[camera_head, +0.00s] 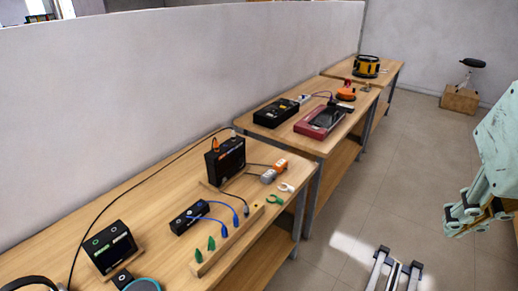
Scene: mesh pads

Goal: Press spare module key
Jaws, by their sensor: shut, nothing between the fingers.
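I cannot read any label, so I cannot tell which key is the spare module key. A black tilted box (109,247) with a green ring and pale marks on its face stands on the near bench at lower left. A black upright unit (225,158) with an orange mark stands farther back. A small black module (188,219) with blue leads lies in front of it. A black case (276,112) lies on the second bench. My gripper (458,218), pale green, is shut and empty at the right, over the floor and apart from the benches.
The near bench (150,204) also holds green cones, an orange-grey connector (273,171) and a raised wooden front strip (228,240). A red case (320,121) lies on the second bench. A grey partition (150,90) runs behind. Floor (375,190) between benches and gripper is clear.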

